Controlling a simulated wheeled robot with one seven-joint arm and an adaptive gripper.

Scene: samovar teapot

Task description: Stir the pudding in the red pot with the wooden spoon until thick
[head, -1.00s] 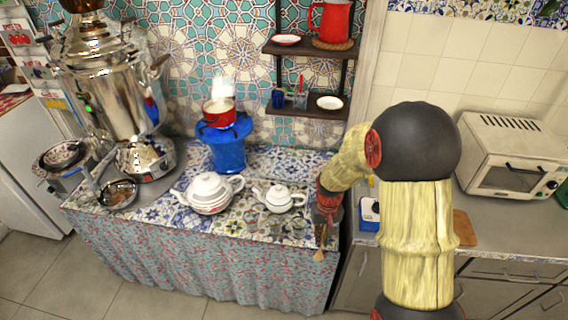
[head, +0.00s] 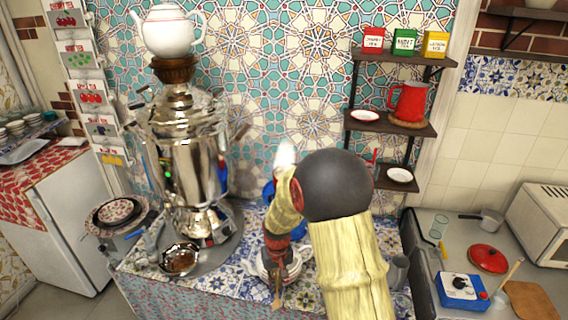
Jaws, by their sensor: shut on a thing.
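Part of the blue stand (head: 268,190) that bore the pot shows beside my arm. My gripper (head: 278,272) points down over the tiled counter and is shut on the wooden spoon (head: 277,299), whose lower end hangs below the jaws near the counter's front edge. A white teapot (head: 258,266) is partly hidden behind my gripper. The pudding cannot be seen.
A tall metal samovar (head: 185,150) with a white teapot on top stands left of my arm. A metal bowl (head: 180,259) sits before it. Wall shelves (head: 385,125) hold a red jug and tins. A red lid (head: 488,258) and blue scale-like box (head: 462,290) lie right.

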